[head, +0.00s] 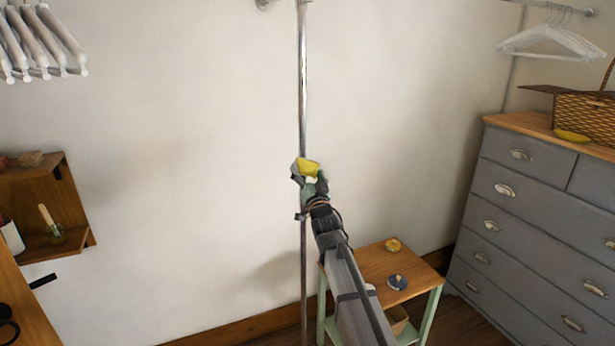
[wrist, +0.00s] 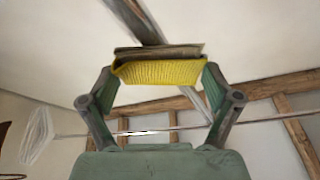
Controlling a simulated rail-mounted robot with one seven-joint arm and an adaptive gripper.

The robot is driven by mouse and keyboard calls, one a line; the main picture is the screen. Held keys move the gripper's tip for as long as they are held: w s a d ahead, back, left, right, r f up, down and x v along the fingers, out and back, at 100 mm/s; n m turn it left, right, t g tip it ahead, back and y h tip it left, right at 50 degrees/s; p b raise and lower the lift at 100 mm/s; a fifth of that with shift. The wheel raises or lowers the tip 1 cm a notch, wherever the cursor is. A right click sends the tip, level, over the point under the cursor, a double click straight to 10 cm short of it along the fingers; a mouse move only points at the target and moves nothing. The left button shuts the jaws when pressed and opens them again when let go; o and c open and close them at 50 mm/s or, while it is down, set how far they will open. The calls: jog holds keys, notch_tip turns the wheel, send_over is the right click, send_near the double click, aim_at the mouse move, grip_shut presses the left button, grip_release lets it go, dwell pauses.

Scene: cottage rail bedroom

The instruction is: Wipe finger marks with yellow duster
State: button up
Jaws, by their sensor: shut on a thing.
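The yellow duster (head: 307,167) is in my gripper (head: 309,178), in front of the upright chrome pole (head: 303,90) in the head view. In the wrist view the ribbed yellow duster (wrist: 160,72) is clamped between the two fingers of my gripper (wrist: 160,85), with a grey-brown strip along its upper edge. A dark bar runs diagonally behind it there. I cannot tell whether the duster touches the pole. A small yellowish patch shows on the pole above the gripper; I cannot tell whether it is a finger mark or a reflection.
A small wooden-topped table (head: 370,262) with a yellowish round item (head: 393,244) and a blue one (head: 398,282) stands below my arm. A grey chest of drawers (head: 530,210) is at right, bearing a wicker basket (head: 585,117). A wooden shelf (head: 75,205) is at left.

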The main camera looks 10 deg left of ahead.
notch_tip(320, 180, down, 10)
jog(key=b, duration=0.8)
jog(key=shift+f+b, duration=0.25)
jog(key=shift+b, duration=0.05)
dwell(0.5)
jog(key=s+d+p, duration=0.1)
jog(key=s+d, duration=0.2)
jog(key=s, duration=0.2)
jog(key=shift+s, duration=0.15)
dwell(0.5)
jog(key=shift+s, duration=0.1)
jog(key=shift+s+d, duration=0.4)
jog(key=shift+s, duration=0.2)
jog(key=shift+s+d, duration=0.35)
jog(key=shift+s, duration=0.25)
jog(key=shift+w+a, duration=0.1)
jog(key=shift+w, duration=0.05)
